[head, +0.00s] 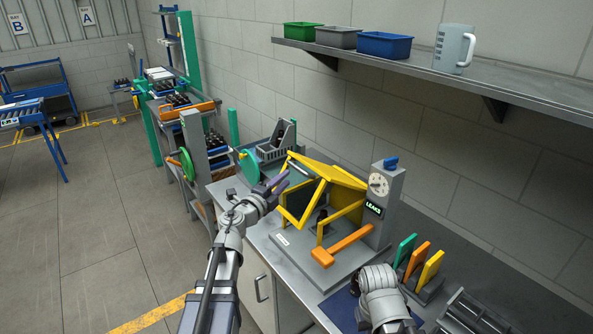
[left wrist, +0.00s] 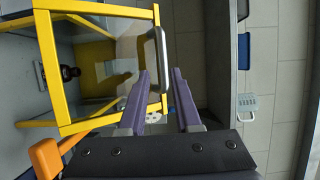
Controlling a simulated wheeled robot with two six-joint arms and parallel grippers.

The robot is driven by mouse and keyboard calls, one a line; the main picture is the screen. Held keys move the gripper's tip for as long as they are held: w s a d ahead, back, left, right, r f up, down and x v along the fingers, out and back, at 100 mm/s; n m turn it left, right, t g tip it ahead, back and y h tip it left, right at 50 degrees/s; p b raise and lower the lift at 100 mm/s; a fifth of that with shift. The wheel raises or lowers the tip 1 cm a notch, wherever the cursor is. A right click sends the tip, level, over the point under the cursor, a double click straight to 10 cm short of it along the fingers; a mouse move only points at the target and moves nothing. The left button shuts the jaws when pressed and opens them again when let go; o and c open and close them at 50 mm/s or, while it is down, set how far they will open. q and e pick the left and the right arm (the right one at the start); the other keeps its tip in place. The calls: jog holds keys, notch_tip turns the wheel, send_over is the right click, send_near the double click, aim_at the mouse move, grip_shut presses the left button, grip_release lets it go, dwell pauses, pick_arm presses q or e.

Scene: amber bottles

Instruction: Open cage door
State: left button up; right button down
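The yellow-framed cage (head: 345,180) stands on a grey base on the bench. Its door (head: 310,203), a yellow frame with a see-through panel, looks tilted outward to the left at its lower edge. In the left wrist view the door frame (left wrist: 158,25) carries a grey bar handle (left wrist: 161,48). My left gripper (head: 277,184) is left of the door in the head view. Its purple fingers (left wrist: 160,76) are apart, with the handle near the fingertips; I cannot tell whether they touch it. A dark bottle (left wrist: 70,73) stands inside the cage. My right gripper is out of view; only its arm shows.
An orange lever (head: 342,246) is in front of the cage. A grey post with a dial and LEAKS sign (head: 377,195) stands right of it. Coloured upright plates (head: 418,262) are further right. A wall shelf (head: 440,75) holds bins and a jug (head: 453,48). Floor at left is clear.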

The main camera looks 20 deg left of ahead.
aim_at(296, 169)
pick_arm(q)
jog(key=x, duration=0.7)
jog(key=shift+w, duration=0.35)
jog(key=shift+c, duration=0.4)
grip_shut()
dwell(0.7)
